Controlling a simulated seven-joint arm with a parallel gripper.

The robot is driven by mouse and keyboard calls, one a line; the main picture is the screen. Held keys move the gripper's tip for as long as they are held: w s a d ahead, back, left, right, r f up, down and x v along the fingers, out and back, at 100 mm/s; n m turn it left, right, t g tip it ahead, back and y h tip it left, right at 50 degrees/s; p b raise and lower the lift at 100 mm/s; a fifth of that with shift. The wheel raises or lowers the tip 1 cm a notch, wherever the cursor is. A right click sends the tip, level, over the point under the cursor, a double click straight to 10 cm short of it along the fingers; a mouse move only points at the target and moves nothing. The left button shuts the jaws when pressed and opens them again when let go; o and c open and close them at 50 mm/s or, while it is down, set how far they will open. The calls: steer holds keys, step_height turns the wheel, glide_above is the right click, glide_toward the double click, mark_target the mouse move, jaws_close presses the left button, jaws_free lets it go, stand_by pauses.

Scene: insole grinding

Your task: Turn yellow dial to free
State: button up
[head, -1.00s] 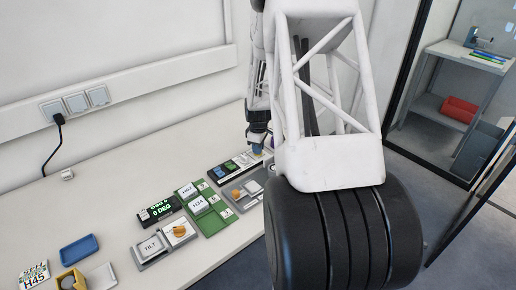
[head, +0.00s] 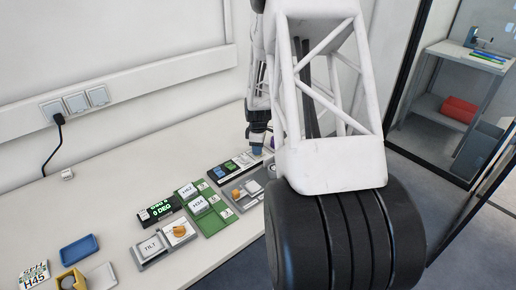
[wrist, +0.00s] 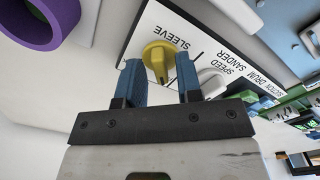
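The yellow dial (wrist: 158,58) sits on a white panel (wrist: 215,45) printed SLEEVE, SPEED and DRUM SANDER in the wrist view. My gripper (wrist: 160,72) has two blue fingertips, apart, one on each side of the dial. The dial shows between and just beyond them; I cannot tell if either finger touches it. In the head view my gripper (head: 257,151) points down at the far right end of the row of panels, and the yellow dial cannot be made out there.
A purple ring (wrist: 45,20) lies at upper left in the wrist view. The head view shows a tilt panel with an orange knob (head: 178,231), a green panel with tiles (head: 210,213), a blue tray (head: 79,251) and a yellow box (head: 70,281).

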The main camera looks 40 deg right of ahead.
steer(key=shift+o, duration=0.2)
steer(key=shift+r, duration=0.1)
steer(key=shift+r, duration=3.8)
steer(key=s+a+r+m, duration=0.1)
steer(key=s+a+r, duration=0.2)
steer(key=a+r, duration=0.35)
steer(key=s+a+r+m+t, duration=0.15)
steer(key=s+a+r, duration=0.25)
steer(key=a, duration=0.5)
steer(key=s+a+r+m, duration=0.2)
steer(key=s+a+r, duration=0.1)
steer(key=a+r, duration=0.4)
steer(key=s+a+r+m, duration=0.1)
steer(key=s+a+m, duration=0.1)
steer(key=s+a, duration=0.6)
steer(key=s+a+r+m+t, duration=0.1)
steer(key=s+a+r+m, duration=0.1)
steer(key=s+a, duration=0.5)
steer(key=s, duration=0.6)
steer(key=shift+s+a, duration=0.25)
steer(key=shift+a, duration=0.1)
